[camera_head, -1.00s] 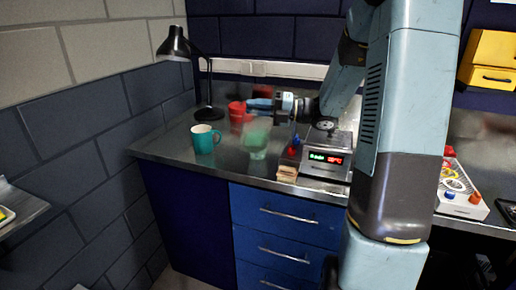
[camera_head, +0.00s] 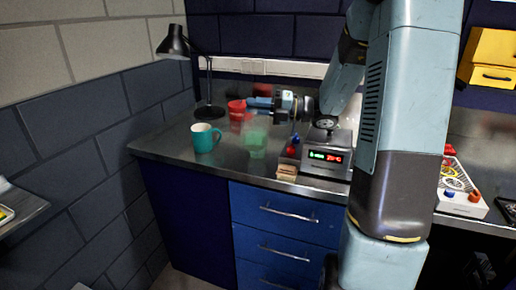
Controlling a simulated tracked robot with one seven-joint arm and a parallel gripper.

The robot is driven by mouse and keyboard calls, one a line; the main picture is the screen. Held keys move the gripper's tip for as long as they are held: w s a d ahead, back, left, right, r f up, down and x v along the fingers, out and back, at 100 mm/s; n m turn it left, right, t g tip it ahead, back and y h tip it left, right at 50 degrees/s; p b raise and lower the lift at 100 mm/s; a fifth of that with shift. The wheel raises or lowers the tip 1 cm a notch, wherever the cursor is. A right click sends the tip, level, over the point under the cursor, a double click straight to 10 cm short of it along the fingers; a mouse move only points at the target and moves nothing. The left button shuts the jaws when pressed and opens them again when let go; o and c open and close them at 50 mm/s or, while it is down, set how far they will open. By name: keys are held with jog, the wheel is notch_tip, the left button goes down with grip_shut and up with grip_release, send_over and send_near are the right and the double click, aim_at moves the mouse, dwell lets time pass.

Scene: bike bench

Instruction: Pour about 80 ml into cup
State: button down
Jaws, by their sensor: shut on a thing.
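A teal mug (camera_head: 202,138) stands upright on the metal bench top, its handle to the right. My gripper (camera_head: 258,104) reaches in from the right, to the right of the mug and above the bench, with blue fingers.
A black lamp (camera_head: 209,113) stands at the back left. A device with a lit display (camera_head: 326,157) and a small wooden block (camera_head: 287,172) sit to the right. The bench front edge is close to the mug.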

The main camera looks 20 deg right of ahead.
aim_at(254, 125)
jog(key=shift+w+d+r+m+p, duration=0.1)
jog(key=shift+w+r+m+p, duration=0.1)
jog(key=shift+m+p, duration=0.1)
dwell(0.5)
jog(key=shift+w+f+p, duration=0.1)
jog(key=shift+w+p, duration=0.1)
jog(key=shift+p, duration=0.15)
dwell(0.8)
dwell(0.3)
jog(key=shift+s, duration=0.15)
jog(key=s+n, duration=0.1)
jog(key=n, duration=0.1)
jog(key=s+a+f+n, duration=0.1)
jog(key=s, duration=0.1)
jog(key=shift+a+n, duration=0.15)
jog(key=shift+n, duration=0.25)
jog(key=shift+a+f+g, duration=0.1)
jog(key=shift+f+g, duration=0.15)
jog(key=shift+g, duration=0.05)
jog(key=shift+s+f+n+b, duration=0.4)
jog(key=shift+f+n, duration=0.25)
jog(key=shift+n, duration=0.15)
jog(key=shift+s+a+f+n, duration=0.2)
jog(key=shift+s+n, duration=0.1)
jog(key=shift+n, duration=0.3)
